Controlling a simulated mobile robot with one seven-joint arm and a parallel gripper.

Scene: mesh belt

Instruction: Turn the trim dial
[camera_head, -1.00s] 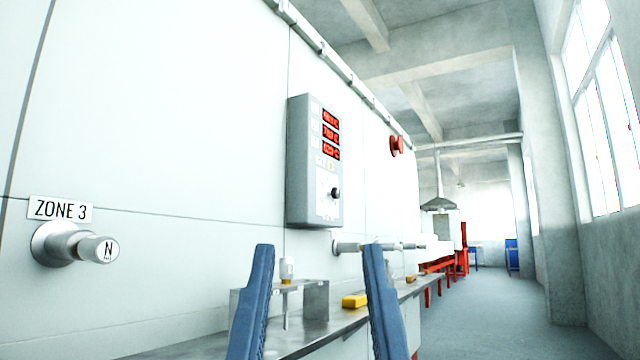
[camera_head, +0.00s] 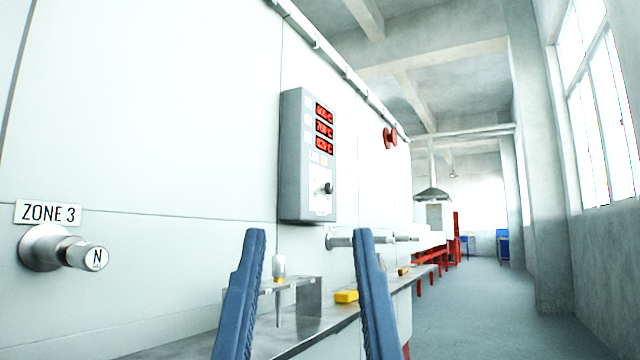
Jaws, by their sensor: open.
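The trim dial looks to be the small black knob (camera_head: 328,188) on the lower part of a grey control box (camera_head: 293,155). The box is fixed to the white wall and has several red digital readouts (camera_head: 324,128) above the knob. My gripper (camera_head: 309,236) shows as two blue fingers spread wide apart at the bottom middle. It is open with nothing held between the fingers. The fingertips appear below the knob in the picture, apart from it. The knob is fully visible, but its pointer mark is too small to read.
A metal shelf (camera_head: 340,322) below the box carries a stand with a white-and-yellow tool (camera_head: 279,268) and a yellow block (camera_head: 346,296). Metal fittings (camera_head: 62,249) stick out from the wall at left, under a ZONE 3 label (camera_head: 48,213). The floor (camera_head: 480,310) at right is clear.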

